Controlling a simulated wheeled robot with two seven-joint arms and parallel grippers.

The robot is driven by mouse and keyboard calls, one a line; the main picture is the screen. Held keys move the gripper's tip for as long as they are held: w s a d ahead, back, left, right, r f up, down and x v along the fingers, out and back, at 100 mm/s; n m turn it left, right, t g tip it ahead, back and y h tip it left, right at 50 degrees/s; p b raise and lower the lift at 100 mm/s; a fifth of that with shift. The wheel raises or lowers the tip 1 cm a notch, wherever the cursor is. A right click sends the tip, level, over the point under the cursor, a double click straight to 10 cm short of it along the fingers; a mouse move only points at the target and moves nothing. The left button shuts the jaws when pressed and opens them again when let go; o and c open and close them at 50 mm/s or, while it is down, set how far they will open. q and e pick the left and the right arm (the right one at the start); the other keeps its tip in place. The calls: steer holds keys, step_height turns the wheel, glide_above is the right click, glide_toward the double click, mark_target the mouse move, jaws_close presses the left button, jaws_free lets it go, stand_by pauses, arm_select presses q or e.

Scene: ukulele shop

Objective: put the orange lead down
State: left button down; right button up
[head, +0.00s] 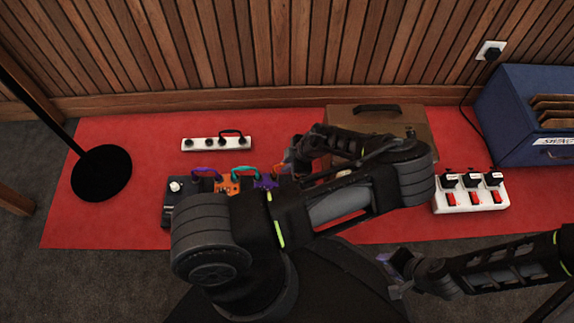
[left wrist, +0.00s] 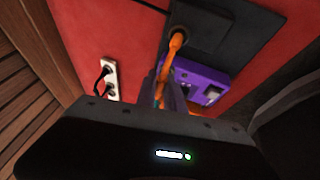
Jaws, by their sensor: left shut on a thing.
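The orange lead (left wrist: 176,45) runs up from between my left gripper's fingers (left wrist: 163,92) in the left wrist view. Its far end overlaps a dark box (left wrist: 205,28); I cannot tell whether it is plugged in. More orange shows beside the purple pedal (left wrist: 205,84). In the head view my left gripper (head: 287,168) is shut on the lead, just right of the purple pedal (head: 264,182), and my arm hides much of the spot. My right gripper (head: 394,272) is at the lower right, off the mat, with its fingers apart and nothing visible between them.
On the red mat (head: 110,220) stand an orange pedal (head: 228,187), a dark pedal (head: 175,190), a white power strip (head: 216,144), a brown amp (head: 345,117) and a white switch box (head: 470,198). A round black stand base (head: 101,173) and blue crate (head: 520,105) flank them. The mat's left front is clear.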

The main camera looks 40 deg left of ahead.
arm_select(q)
steer(key=shift+f+b, duration=0.55)
steer(key=shift+f, duration=0.05)
steer(key=c, duration=1.4)
jaws_free()
steer(key=shift+c, duration=0.2)
steer(key=shift+r, duration=0.1)
steer(key=shift+r+p, duration=0.6)
steer(key=shift+p, duration=0.05)
steer(key=p+v, duration=0.4)
steer(key=v, duration=0.8)
steer(key=shift+p, duration=0.35)
